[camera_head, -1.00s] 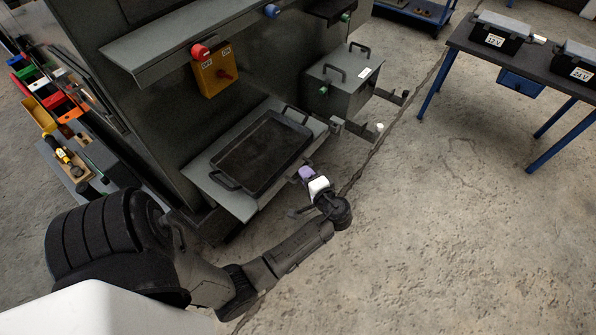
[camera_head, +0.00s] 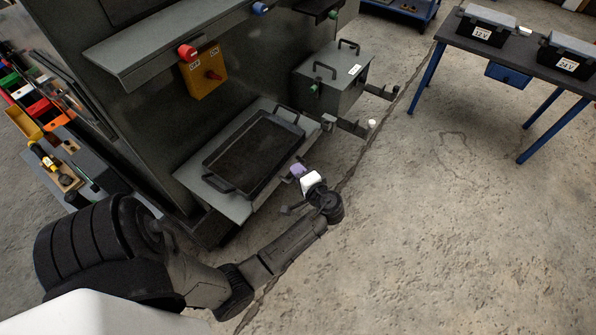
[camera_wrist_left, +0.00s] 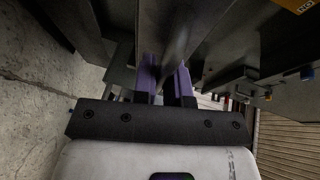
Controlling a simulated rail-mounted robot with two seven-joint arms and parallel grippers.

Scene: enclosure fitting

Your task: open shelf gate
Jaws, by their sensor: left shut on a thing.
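The lower grey shelf (camera_head: 190,174) sticks out from the dark cabinet and carries a black tray (camera_head: 248,150) with two handles. A thin grey bar (camera_head: 350,127) with a white knob (camera_head: 372,124) juts out from the shelf's far right corner; it may be the gate. My left gripper (camera_head: 298,170), with purple fingers, is at the shelf's front right edge. In the left wrist view its fingers (camera_wrist_left: 166,78) are shut on a grey piece (camera_wrist_left: 175,45); I cannot tell which part of the gate this is. My right gripper is not in view.
A grey lidded box (camera_head: 330,82) stands right of the shelf, with another bar (camera_head: 382,92) beside it. A yellow switch box (camera_head: 205,75) hangs above the tray, under an upper shelf (camera_head: 150,45). A table (camera_head: 520,58) stands at upper right. The floor between is clear.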

